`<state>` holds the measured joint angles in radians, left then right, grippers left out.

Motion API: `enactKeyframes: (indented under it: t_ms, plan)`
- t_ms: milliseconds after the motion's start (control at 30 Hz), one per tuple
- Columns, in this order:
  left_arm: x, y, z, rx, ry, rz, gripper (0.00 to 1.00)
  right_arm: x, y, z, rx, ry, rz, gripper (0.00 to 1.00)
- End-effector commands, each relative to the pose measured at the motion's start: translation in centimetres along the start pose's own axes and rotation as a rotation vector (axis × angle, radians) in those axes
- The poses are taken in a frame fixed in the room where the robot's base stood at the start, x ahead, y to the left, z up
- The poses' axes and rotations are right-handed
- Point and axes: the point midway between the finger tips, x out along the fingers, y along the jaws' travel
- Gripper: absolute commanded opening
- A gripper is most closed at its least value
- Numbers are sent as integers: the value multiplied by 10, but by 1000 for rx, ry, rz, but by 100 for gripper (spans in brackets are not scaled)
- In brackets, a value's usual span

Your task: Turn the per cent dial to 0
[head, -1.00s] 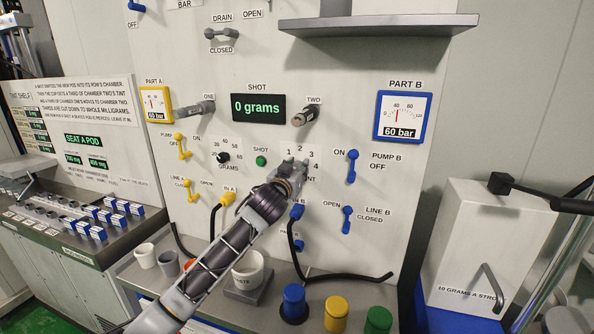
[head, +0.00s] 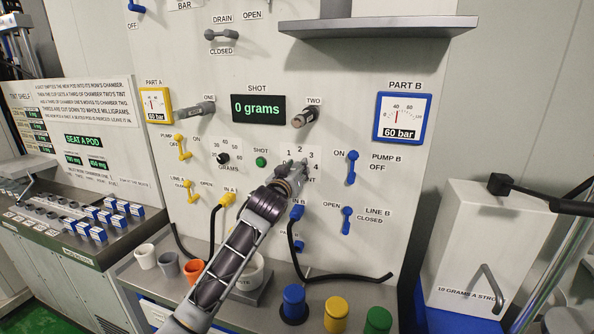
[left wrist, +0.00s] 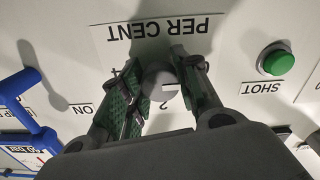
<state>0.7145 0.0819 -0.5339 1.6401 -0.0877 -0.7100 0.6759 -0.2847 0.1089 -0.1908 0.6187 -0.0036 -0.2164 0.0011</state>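The per cent dial (left wrist: 159,84) is a round grey knob with a white mark, which points to the right in the upside-down left wrist view. The PER CENT label (left wrist: 165,30) stands above it there, and a "2" shows just below. My left gripper (left wrist: 160,92) has a finger on each side of the dial, close against it, and looks shut on it. In the head view my left gripper (head: 292,175) covers the dial and part of its scale; 1, 2, 3 and 4 show around it. My right gripper is not in view.
The green shot button (head: 261,161) and the grams dial (head: 223,158) are left of the gripper. The blue pump B lever (head: 352,168) is to the right. Hoses, cups and coloured caps are below on the ledge. A shelf (head: 378,26) juts out above.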

Motion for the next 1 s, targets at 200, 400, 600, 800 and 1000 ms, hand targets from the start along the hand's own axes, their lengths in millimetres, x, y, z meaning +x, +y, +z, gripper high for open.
enactKeyframes:
  t_ms: [200,400,600,800,1000]
  plan:
    - [0,0,1,-2,-2,1,55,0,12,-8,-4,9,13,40]
    - [0,0,1,-1,-1,0,55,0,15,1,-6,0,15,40]
    - [-2,0,0,0,-1,0,55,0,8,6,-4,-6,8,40]
    - [-11,0,1,-1,-1,0,55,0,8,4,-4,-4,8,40]
    - [-27,0,1,0,-2,0,55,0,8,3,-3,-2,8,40]
